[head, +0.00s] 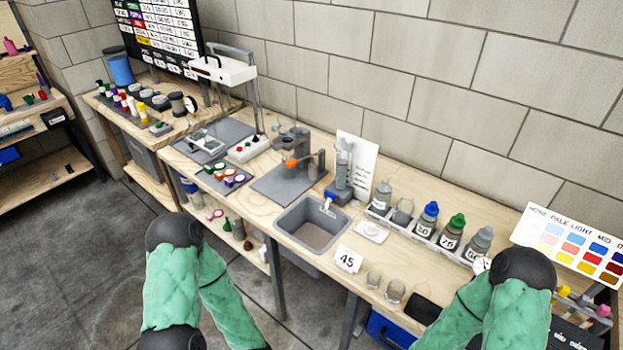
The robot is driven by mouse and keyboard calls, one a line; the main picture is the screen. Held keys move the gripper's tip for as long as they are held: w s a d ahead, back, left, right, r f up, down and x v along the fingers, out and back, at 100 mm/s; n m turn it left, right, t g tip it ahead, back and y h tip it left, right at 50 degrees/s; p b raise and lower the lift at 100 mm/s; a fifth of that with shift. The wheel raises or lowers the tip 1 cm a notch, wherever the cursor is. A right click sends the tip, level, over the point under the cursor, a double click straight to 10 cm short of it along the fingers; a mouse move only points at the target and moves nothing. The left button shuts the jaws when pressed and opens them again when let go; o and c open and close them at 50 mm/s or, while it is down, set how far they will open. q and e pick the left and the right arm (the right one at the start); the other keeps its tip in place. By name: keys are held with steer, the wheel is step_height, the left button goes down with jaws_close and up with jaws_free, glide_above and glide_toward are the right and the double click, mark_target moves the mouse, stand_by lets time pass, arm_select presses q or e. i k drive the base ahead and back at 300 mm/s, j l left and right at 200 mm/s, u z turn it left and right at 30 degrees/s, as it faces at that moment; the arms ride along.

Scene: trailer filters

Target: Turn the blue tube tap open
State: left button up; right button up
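A small white tap with a blue part (327,204) stands at the back right edge of the grey sink (287,228). Beside it, a clear upright cylinder (343,163) stands on a dark blue base (341,192). I cannot tell which blue part is the tube tap, or whether it is open or shut. My two green-sleeved arms show at the lower left and lower right, bent at black elbows and running down out of the picture. Neither gripper is in view. Nothing of mine touches the tap.
A row of capped bottles (430,219) stands on a grey rack right of the cylinder. A card reading 45 (348,260) and two small glasses (395,291) stand at the front. A grey plate with a stand (290,150) is left of the sink.

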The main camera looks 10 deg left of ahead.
mark_target(330, 195)
steer(key=i+j, duration=0.15)
steer(key=j, duration=0.15)
steer(key=k+j, duration=0.1)
steer(key=j, duration=0.45)
steer(key=k+j+u, duration=0.1)
steer(key=j, duration=0.5)
